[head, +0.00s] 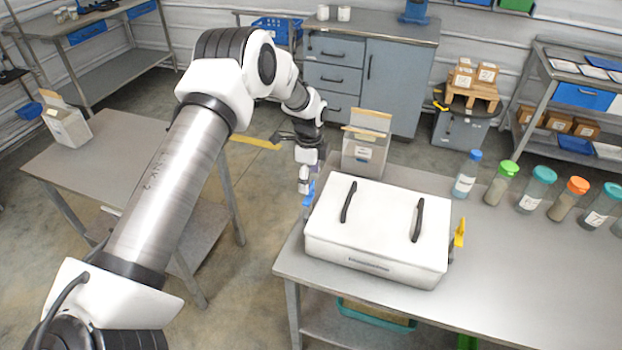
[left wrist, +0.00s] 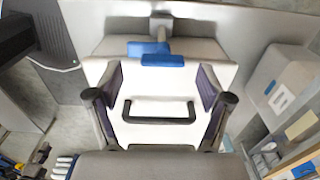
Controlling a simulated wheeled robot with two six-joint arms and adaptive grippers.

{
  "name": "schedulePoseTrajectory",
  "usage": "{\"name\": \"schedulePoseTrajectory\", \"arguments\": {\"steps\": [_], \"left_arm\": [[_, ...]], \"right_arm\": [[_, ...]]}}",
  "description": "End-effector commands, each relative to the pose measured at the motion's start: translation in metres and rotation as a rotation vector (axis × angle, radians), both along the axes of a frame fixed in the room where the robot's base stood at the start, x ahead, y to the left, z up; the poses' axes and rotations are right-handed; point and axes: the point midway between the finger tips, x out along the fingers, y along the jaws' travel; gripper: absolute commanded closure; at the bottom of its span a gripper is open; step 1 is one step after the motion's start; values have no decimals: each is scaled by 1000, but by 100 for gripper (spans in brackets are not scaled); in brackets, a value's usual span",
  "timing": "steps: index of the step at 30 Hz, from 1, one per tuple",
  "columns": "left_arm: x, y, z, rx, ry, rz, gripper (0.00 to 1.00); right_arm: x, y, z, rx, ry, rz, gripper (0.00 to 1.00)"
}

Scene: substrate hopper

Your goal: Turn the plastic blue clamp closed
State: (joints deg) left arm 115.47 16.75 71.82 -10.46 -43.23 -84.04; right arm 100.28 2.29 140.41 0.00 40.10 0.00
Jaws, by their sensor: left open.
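A white lidded box (head: 380,225) with two black handles sits on the grey table. The plastic blue clamp (head: 309,192) is at the box's left side, partly hidden by my gripper. A yellow clamp (head: 460,232) sticks up at the box's right side. My left gripper (head: 305,184) is at the blue clamp. In the left wrist view the blue clamp (left wrist: 162,60) lies beyond and between the fingertips of my open left gripper (left wrist: 160,78); whether they touch it I cannot tell. A black handle (left wrist: 158,118) shows below it. My right gripper is out of view.
A grey-white open container (head: 365,150) stands behind the box. Several capped bottles (head: 501,183) line the table's back right. The table (head: 490,270) is clear at the front right. Another table (head: 110,160) stands left.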

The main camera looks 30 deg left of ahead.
Motion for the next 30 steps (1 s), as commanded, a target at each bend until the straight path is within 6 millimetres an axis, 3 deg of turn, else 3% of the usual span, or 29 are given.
{"name": "schedulePoseTrajectory", "arguments": {"steps": [6,12,13,17,18,30], "left_arm": [[0,0,-23,0,-1,-1,21],[0,0,-25,0,-1,0,21],[0,0,-25,0,-1,0,28],[0,0,-25,0,-1,0,74],[0,0,-25,0,-1,0,81],[0,-1,-27,-1,2,35,81]], "right_arm": [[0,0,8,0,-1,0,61],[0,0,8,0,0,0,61],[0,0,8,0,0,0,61],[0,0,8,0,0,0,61],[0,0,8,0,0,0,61],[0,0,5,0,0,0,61]]}}
